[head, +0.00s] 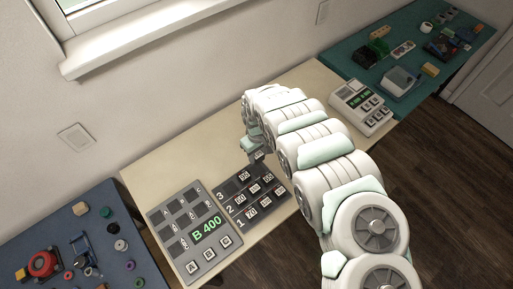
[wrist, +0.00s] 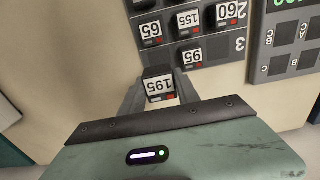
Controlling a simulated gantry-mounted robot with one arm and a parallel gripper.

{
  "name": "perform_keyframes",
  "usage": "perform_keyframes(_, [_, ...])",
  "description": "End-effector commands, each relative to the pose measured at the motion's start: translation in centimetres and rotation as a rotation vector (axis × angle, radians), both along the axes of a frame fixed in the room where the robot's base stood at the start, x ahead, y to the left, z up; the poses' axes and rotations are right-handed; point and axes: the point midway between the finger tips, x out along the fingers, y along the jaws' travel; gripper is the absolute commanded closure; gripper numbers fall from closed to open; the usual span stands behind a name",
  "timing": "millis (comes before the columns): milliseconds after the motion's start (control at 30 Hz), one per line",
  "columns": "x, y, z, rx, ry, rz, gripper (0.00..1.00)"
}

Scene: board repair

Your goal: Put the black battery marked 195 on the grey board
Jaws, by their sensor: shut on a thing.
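The black battery marked 195 (wrist: 159,88) is between the two fingers of my gripper (wrist: 160,92) in the wrist view, its white label facing the camera. In the head view my gripper (head: 257,157) is shut on it beside the far edge of the dark battery tray (head: 234,220). Its exact height above the table is hard to tell. The grey board (head: 166,213) lies left of the tray, with a green "B 400" display, dark lettered slots and three white-labelled keys. The board also shows at the right of the wrist view (wrist: 260,52).
The tray, also in the wrist view (wrist: 217,47), holds several batteries, including 65, 155, 260 and 95. A white device (head: 360,105) stands at the right end of the beige table (head: 165,160). A blue table (head: 60,225) and a teal table (head: 345,55) carry clutter.

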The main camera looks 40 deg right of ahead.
Motion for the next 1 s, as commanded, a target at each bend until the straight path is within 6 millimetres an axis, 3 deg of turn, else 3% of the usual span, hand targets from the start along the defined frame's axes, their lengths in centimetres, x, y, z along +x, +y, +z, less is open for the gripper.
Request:
perform_keyframes(700, [0.0, -0.1, -7.9, 0.0, 0.0, -0.002, 1.0])
perform_keyframes(1000, [0.0, -0.1, -8.6, 0.0, 0.001, -0.002, 1.0])
